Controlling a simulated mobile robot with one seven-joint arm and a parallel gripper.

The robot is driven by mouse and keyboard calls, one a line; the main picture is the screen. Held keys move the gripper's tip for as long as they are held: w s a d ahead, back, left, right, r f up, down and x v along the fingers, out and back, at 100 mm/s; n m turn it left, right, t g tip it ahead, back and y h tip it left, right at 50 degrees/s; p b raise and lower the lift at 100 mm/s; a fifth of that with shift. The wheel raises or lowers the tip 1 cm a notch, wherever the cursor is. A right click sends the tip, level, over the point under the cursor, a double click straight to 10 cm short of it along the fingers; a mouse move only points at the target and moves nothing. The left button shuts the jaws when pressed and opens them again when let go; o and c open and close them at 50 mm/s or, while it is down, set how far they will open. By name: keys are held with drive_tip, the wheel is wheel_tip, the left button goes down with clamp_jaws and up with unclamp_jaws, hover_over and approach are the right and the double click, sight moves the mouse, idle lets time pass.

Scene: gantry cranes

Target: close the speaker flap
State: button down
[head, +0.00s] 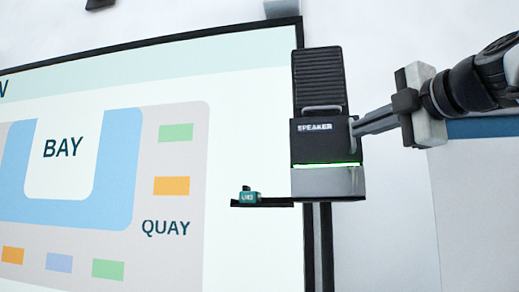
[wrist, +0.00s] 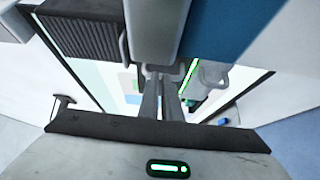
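The speaker (head: 308,152) is a dark box on the wall in the head view, lettered SPEAKER, with a lit green strip and a pale lower part. A ribbed black panel (head: 318,78), apparently the flap, stands above its front, with a grey bar handle (head: 321,108) near the panel's lower edge. My gripper (head: 358,127) reaches in from the right, its fingertips at the speaker's right side, below and right of the handle. In the wrist view, the fingers (wrist: 163,85) lie close together with nothing seen between them. Contact with the speaker is unclear.
A small teal block labelled LHD (head: 249,197) sits on a thin black shelf (head: 270,203) left of the speaker. A large map board (head: 110,160) covers the wall at left. A white and blue panel (head: 478,190) is at right, behind my arm.

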drive_tip(key=shift+w+d+f, duration=0.35)
drive_tip(key=shift+w+d, duration=0.2)
drive_tip(key=shift+w, duration=0.1)
drive_tip(key=shift+s, duration=0.1)
drive_tip(key=v, duration=1.8)
drive_tip(key=shift+s+a+r, duration=0.15)
drive_tip(key=shift+a+r, duration=0.2)
drive_tip(key=shift+r, duration=0.05)
